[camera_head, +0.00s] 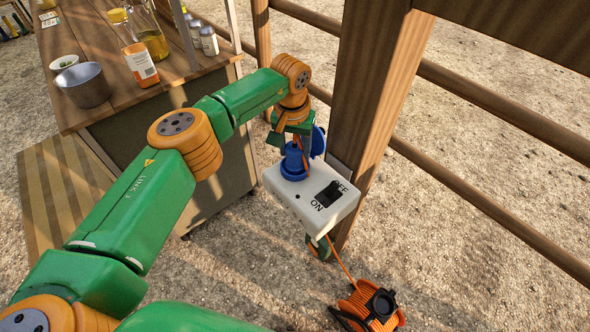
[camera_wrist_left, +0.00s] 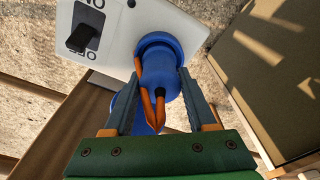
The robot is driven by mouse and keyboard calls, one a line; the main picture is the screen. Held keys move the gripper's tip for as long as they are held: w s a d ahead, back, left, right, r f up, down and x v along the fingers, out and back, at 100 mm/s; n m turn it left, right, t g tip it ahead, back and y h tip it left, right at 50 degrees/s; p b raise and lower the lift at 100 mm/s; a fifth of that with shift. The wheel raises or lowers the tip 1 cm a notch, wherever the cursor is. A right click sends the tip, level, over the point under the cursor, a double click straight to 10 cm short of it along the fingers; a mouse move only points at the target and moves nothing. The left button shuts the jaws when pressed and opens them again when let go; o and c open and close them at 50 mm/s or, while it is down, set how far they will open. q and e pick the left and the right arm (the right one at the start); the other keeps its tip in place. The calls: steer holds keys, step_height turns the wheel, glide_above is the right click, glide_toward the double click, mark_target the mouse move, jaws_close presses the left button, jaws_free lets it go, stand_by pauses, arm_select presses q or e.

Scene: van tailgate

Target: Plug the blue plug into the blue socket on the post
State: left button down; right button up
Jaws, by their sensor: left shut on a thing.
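My left gripper (camera_head: 296,148) is shut on the blue plug (camera_head: 293,165), above the white socket box on the post. In the left wrist view the blue plug (camera_wrist_left: 173,88) sits between the two fingers, with an orange cable looped beside it. Its front end meets the blue socket (camera_wrist_left: 158,42), a round collar on the white box (camera_wrist_left: 112,35). How deep the plug sits is hidden. A blue flap (camera_head: 318,141) stands open beside the socket in the head view. My right gripper is not in view.
The white box (camera_head: 292,189) has a black ON/OFF switch (camera_head: 328,194) and adjoins the wooden post (camera_head: 371,110). An orange cable reel (camera_head: 371,306) stands on the gravel below. A counter with a metal pot (camera_head: 84,84) and bottles is at left; rails (camera_head: 487,104) run right.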

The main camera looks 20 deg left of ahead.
arm_select(q)
steer(key=shift+c, duration=0.6)
jaws_free()
steer(key=r, duration=0.4)
steer(key=s+r, duration=0.1)
steer(key=r, duration=0.2)
steer(key=shift+r, duration=0.1)
